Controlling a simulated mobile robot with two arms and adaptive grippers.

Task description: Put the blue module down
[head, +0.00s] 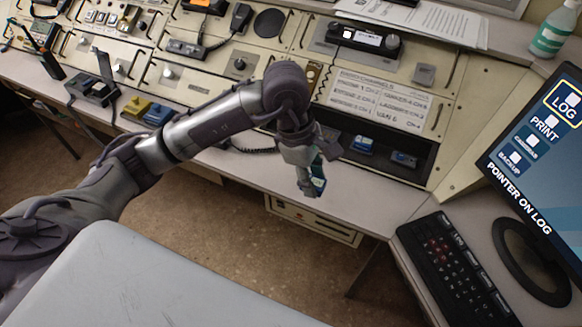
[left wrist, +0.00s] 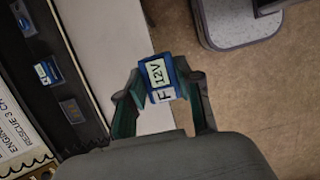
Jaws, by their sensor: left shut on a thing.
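My left gripper (head: 311,181) is shut on a blue module (head: 318,184), near the front edge of the desk (head: 368,196). A dark recess (head: 386,172) in the console holds another blue module (head: 362,144) and a grey module (head: 404,159). My right gripper is not in view.
A keyboard (head: 452,268) and a monitor (head: 540,150) stand at the right. The desk strip before the recess looks clear.

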